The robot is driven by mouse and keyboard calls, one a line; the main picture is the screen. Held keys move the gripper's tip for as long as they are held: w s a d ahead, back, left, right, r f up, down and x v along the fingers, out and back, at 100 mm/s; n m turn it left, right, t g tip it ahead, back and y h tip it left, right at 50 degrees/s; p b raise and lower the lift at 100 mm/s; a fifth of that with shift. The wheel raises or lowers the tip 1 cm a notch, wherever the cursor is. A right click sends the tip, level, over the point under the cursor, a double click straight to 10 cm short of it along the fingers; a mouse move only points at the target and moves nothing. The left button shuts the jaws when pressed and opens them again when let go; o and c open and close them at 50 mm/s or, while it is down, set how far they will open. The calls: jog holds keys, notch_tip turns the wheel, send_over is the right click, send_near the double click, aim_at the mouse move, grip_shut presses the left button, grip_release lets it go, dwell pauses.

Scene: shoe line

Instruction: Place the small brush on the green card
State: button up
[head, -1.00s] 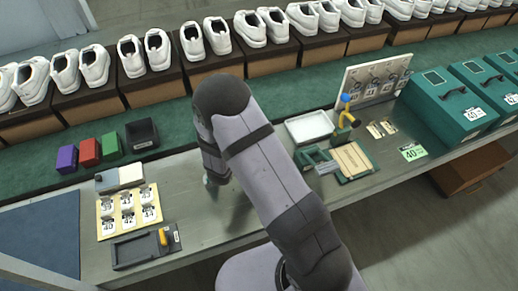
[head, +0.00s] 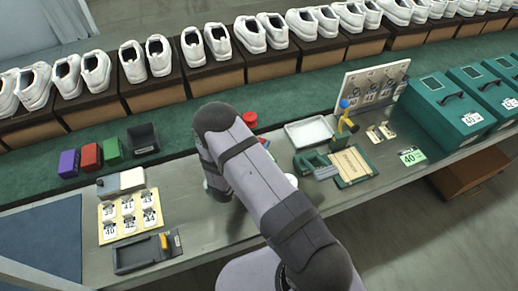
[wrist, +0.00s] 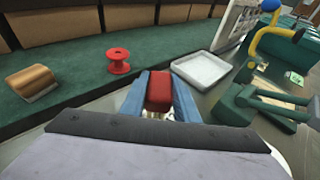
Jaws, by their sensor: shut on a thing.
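My gripper (wrist: 160,100) is shut on a small red-topped block, which looks like the small brush (wrist: 160,88). Its underside is mostly hidden between the blue fingers. The green card (head: 411,157), marked 40, lies on the bench at the right, in front of the teal boxes. It also shows small at the right of the wrist view (wrist: 294,77). The held brush is well to the left of the card.
A red spool (wrist: 118,60) and a wooden brush (wrist: 31,82) are on the green strip.

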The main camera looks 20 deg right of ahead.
jog(key=shift+f, duration=1.45)
jog(key=shift+f, duration=0.1)
jog(key=shift+f, duration=0.15)
jog(key=o, duration=1.1)
jog(key=shift+c, duration=0.2)
